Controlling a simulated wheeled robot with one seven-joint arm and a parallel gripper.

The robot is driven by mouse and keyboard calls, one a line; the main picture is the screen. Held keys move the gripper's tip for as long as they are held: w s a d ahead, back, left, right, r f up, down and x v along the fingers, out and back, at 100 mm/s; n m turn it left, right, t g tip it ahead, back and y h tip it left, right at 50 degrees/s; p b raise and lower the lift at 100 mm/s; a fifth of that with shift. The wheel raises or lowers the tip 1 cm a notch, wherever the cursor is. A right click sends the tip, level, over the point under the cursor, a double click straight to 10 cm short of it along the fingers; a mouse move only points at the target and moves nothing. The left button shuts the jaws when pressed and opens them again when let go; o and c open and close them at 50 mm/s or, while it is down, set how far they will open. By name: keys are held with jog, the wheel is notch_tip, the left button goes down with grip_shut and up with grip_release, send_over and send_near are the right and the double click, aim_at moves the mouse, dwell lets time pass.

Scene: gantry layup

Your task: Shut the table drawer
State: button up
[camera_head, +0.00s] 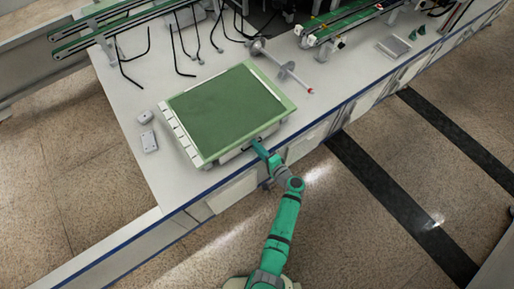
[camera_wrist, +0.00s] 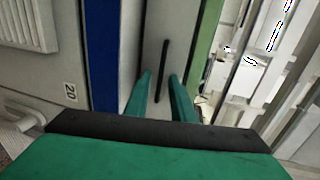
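A low unit with a green top (camera_head: 228,108) stands on the white table (camera_head: 130,95). A narrow grey front (camera_head: 230,156) shows under its near edge; I take it for the drawer front, and cannot tell how far out it is. In the wrist view a grey face (camera_wrist: 183,30) with a slim dark upright handle (camera_wrist: 162,72) lies between a blue strip and a green edge. My gripper (camera_head: 259,147) is at the unit's near right side. Its teal fingers (camera_wrist: 161,88) are apart, one on each side of the handle in the picture. Contact cannot be told.
The table's blue front edge (camera_head: 345,103) runs just under my gripper. Two small grey items (camera_head: 149,140) lie left of the unit. A rod with discs (camera_head: 285,70) and black bent stands are behind it. The floor in front is clear.

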jog(key=shift+d+r, duration=0.1)
jog(key=v, duration=1)
jog(key=shift+s+d, duration=0.15)
jog(key=shift+s, duration=0.2)
dwell(0.3)
